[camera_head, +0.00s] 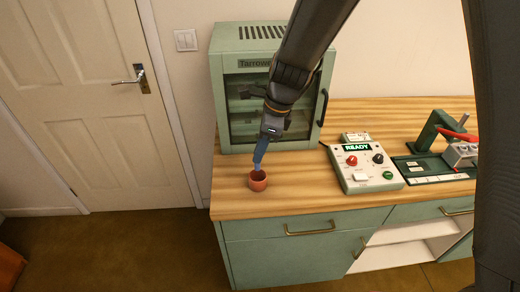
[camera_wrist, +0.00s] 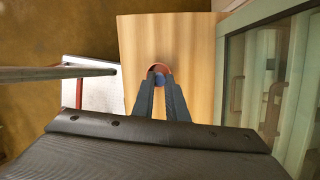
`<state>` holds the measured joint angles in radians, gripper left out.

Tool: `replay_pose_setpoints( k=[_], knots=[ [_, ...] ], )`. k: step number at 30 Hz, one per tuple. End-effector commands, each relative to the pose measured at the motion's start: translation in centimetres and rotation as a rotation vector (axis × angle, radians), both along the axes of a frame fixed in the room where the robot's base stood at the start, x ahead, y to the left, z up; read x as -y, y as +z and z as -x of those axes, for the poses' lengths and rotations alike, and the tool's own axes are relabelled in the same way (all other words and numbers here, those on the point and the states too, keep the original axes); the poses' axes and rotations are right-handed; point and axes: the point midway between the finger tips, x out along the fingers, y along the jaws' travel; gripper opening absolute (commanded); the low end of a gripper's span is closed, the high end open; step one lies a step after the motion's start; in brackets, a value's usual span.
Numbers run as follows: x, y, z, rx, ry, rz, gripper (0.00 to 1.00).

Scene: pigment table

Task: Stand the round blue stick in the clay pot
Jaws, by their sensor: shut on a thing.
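The clay pot (camera_head: 258,181) is a small reddish-brown round cup standing on the wooden tabletop near its left front corner. The blue stick (camera_head: 261,151) hangs below my gripper (camera_head: 267,138), roughly upright and slightly tilted, with its lower end above or at the pot's mouth. My gripper is shut on the stick. In the wrist view, the stick's blue round end (camera_wrist: 159,80) shows between the fingertips (camera_wrist: 159,88), inside the outline of the pot's rim (camera_wrist: 160,67). I cannot tell whether the stick's lower end is inside the pot.
A green glass-fronted cabinet (camera_head: 232,105) stands close behind the pot. A control box (camera_head: 362,168) with knobs and a "READY" display is to the right, and a green press-like device (camera_head: 430,135) is farther right. The tabletop's left and front edges are near the pot.

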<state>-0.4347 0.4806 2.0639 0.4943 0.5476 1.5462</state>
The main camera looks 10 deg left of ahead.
Motion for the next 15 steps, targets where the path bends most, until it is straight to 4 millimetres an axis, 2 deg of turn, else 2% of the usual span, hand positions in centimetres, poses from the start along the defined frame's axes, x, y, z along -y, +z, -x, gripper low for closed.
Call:
replay_pose_setpoints(
  k=[15],
  knots=[
    [0.0,-3.8,0.0,-0.001,0.000,0.000,0.00]
  ],
)
